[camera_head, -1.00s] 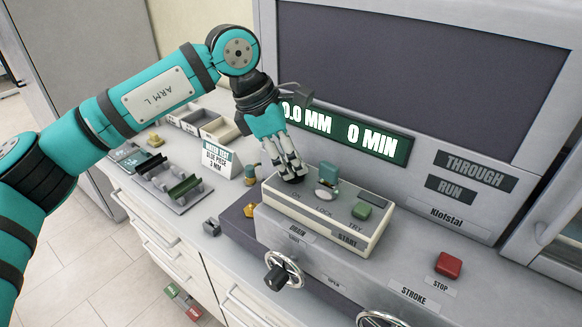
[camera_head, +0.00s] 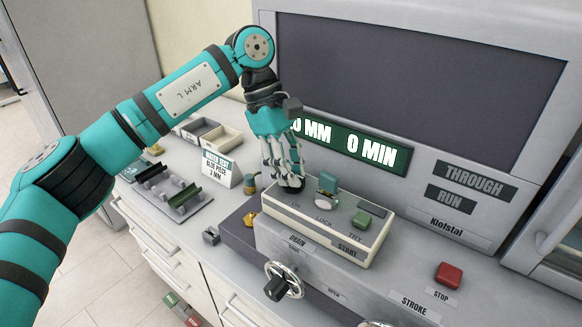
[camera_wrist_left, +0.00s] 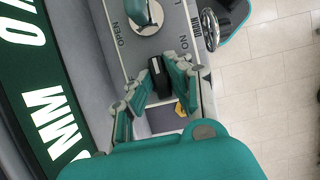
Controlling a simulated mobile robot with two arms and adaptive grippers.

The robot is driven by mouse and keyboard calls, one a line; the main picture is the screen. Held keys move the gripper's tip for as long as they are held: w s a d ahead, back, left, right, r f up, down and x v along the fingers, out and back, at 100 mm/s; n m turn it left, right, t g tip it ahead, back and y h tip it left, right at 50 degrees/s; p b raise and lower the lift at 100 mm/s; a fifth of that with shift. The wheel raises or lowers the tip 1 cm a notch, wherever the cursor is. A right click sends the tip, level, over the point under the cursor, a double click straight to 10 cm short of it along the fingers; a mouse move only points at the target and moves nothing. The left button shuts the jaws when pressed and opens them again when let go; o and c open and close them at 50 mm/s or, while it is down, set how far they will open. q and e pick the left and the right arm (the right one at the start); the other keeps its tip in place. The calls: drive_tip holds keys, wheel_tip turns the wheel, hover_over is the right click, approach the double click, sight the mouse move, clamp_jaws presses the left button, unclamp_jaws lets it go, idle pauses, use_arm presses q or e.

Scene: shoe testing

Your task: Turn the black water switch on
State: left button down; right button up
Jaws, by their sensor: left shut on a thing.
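The black water switch (camera_wrist_left: 157,70) is a small dark knob on the pale control box (camera_head: 377,240), near the ON label. In the head view it sits at the box's left end and my fingers mostly hide it. My left gripper (camera_head: 287,180) comes down on it from above, with its fingers shut on the switch. In the left wrist view, the fingers (camera_wrist_left: 158,84) stand on both sides of the switch. My right gripper is not in view.
A teal lever switch (camera_head: 328,183) and a green button (camera_head: 361,219) share the control box. A handwheel (camera_head: 285,280) and a red stop button (camera_head: 448,273) are in front. A sign card (camera_head: 219,168) and a rack (camera_head: 172,196) stand left. The screen panel rises behind.

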use_arm(q)
drive_tip(key=shift+r, duration=0.1)
idle(0.4)
drive_tip(key=c, duration=1.3)
unclamp_jaws()
drive_tip(key=v, duration=1.2)
drive_tip(key=shift+d, duration=0.1)
